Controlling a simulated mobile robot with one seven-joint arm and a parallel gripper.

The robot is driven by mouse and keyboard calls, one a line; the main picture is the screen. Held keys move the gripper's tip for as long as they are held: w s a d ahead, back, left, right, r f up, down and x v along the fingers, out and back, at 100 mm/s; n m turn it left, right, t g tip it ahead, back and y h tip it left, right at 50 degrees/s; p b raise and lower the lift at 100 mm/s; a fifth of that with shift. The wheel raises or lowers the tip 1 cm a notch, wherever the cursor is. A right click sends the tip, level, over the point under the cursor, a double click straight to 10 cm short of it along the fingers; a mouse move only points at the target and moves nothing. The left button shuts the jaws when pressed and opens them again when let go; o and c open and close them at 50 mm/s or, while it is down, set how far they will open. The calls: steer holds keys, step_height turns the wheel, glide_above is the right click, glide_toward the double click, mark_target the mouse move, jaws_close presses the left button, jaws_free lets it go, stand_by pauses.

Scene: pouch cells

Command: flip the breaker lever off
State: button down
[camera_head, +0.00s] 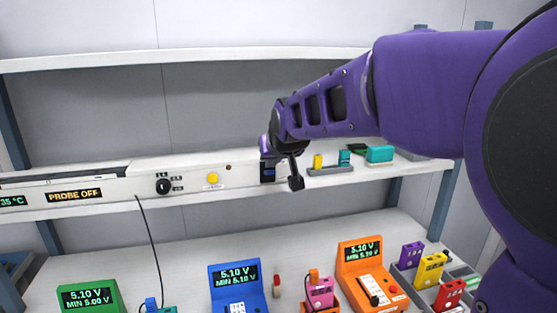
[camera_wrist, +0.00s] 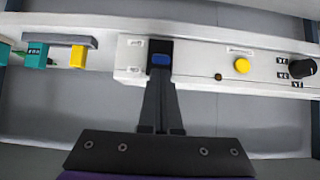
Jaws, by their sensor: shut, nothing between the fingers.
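The breaker is a dark housing (camera_head: 267,172) at the right end of the white control panel (camera_head: 190,168), with a blue part low in it. In the wrist view, turned upside down, the blue lever (camera_wrist: 160,59) sits in the black recess (camera_wrist: 160,45). My gripper (camera_head: 296,183) hangs down from the purple arm, just right of the breaker in the head view. In the wrist view my gripper (camera_wrist: 159,76) has its dark fingers together and empty, tips at the recess edge near the blue lever. I cannot tell whether they touch it.
The panel also carries a black knob (camera_head: 163,186) and a yellow button (camera_head: 212,179). A grey holder (camera_head: 330,170) with small blocks stands right of the breaker. Below are green (camera_head: 90,298), blue (camera_head: 237,285) and orange (camera_head: 362,268) testers. Free space lies before the panel.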

steer(key=shift+s+f+b, duration=0.25)
steer(key=shift+f+b, duration=0.15)
steer(key=shift+b, duration=0.35)
steer(key=b, duration=0.1)
steer(key=s+f+b, duration=0.1)
steer(key=f+b, duration=0.1)
steer(key=b, duration=0.1)
steer(key=shift+s+d+f, duration=0.15)
steer(key=shift+d+f, duration=0.1)
stand_by(0.4)
steer(key=shift+r, duration=0.1)
steer(key=shift+r+p, duration=0.5)
steer(key=shift+r, duration=0.2)
